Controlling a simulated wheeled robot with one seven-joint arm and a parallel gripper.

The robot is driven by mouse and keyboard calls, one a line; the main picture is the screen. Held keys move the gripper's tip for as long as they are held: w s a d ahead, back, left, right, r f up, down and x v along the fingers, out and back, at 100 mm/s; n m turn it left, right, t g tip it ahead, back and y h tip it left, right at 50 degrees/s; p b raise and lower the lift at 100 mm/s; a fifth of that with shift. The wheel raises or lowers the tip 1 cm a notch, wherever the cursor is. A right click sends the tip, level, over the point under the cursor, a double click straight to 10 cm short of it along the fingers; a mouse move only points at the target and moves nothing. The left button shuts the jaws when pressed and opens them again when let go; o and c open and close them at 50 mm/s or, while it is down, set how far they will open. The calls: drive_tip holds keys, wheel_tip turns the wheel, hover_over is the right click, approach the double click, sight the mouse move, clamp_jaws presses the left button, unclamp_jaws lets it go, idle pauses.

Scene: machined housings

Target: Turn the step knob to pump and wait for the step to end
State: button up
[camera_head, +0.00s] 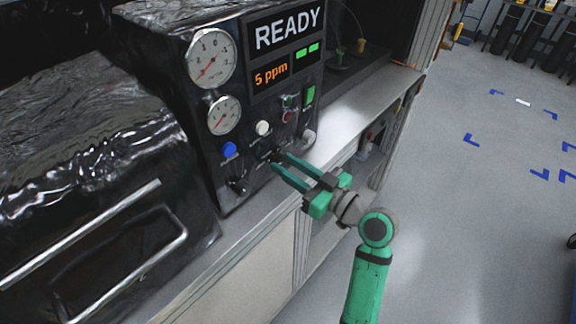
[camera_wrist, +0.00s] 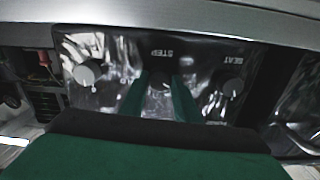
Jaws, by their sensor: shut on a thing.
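The step knob (camera_wrist: 160,83) is a small dark knob under the upside-down word STEP in the wrist view. My gripper (camera_wrist: 160,92) is shut on it, one green finger on each side. In the head view my gripper (camera_head: 277,162) reaches the lower part of the black panel, and its fingertips mostly hide the knob there. I cannot read which position the knob points to.
A dark knob marked SEAT (camera_wrist: 232,86) and a pale knob (camera_wrist: 88,72) flank the step knob. A blue button (camera_head: 229,149), a white button (camera_head: 263,128) and two gauges (camera_head: 211,58) are close by. A black case with metal handles (camera_head: 125,235) stands left.

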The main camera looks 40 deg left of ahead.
drive_tip(key=m, duration=0.4)
drive_tip(key=shift+m, duration=2)
drive_tip(key=o, duration=1)
drive_tip(key=shift+o, duration=0.2)
drive_tip(key=d, duration=1)
drive_tip(key=shift+s+d, duration=0.4)
drive_tip(key=shift+s, duration=0.05)
